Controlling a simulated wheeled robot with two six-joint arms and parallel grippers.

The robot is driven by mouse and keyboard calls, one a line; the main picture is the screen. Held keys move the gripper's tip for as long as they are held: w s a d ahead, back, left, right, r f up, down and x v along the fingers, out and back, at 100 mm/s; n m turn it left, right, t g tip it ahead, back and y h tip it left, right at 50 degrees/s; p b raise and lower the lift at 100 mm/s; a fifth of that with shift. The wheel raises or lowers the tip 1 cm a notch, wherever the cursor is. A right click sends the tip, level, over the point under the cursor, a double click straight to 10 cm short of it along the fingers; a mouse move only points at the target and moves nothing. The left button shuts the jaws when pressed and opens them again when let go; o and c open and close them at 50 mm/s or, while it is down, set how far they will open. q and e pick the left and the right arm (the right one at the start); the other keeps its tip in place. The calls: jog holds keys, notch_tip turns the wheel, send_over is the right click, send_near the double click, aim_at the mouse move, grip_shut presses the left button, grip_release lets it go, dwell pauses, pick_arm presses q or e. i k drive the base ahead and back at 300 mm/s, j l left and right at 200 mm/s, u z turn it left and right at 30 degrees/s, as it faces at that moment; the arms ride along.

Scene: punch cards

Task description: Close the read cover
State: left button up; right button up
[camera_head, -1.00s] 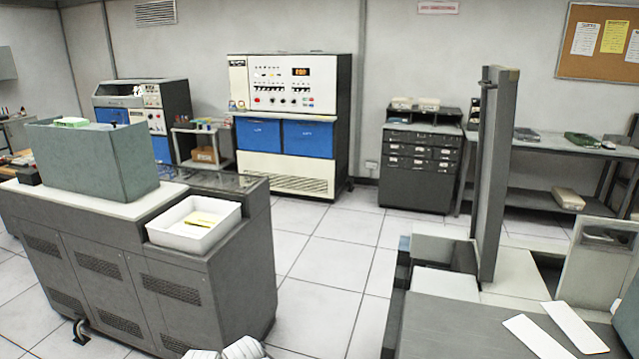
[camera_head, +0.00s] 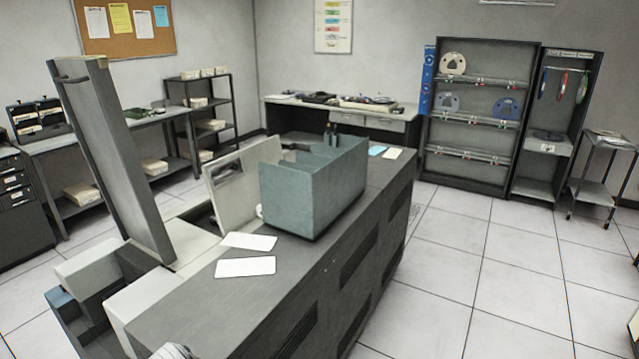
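A tall grey panel (camera_head: 122,150), which looks like the read cover, stands raised at the left end of a dark grey card machine (camera_head: 290,265). It leans slightly to the left in the picture, and its lower end meets the light bed (camera_head: 195,245) of the machine. A smaller pale panel (camera_head: 237,187) also stands upright behind the machine top; I cannot tell whether it is a cover too. Neither gripper shows. Only a small whitish ribbed piece, possibly part of my arm, shows at the bottom edge.
Two white cards (camera_head: 245,267) lie on the machine top beside a blue-green box (camera_head: 315,185). Shelves and a bench (camera_head: 345,108) line the back wall, with a grey rack (camera_head: 480,115) at the right. The tiled floor (camera_head: 490,270) right of the machine is clear.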

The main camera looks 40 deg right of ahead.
aim_at(253, 183)
jog(key=i+j+z, duration=0.1)
jog(key=j+z, duration=1.15)
jog(key=l, duration=1.3)
jog(key=i+l, duration=0.45)
jog(key=l, duration=0.2)
jog(key=i+l, duration=0.5)
jog(key=l, duration=0.15)
jog(key=z, duration=0.05)
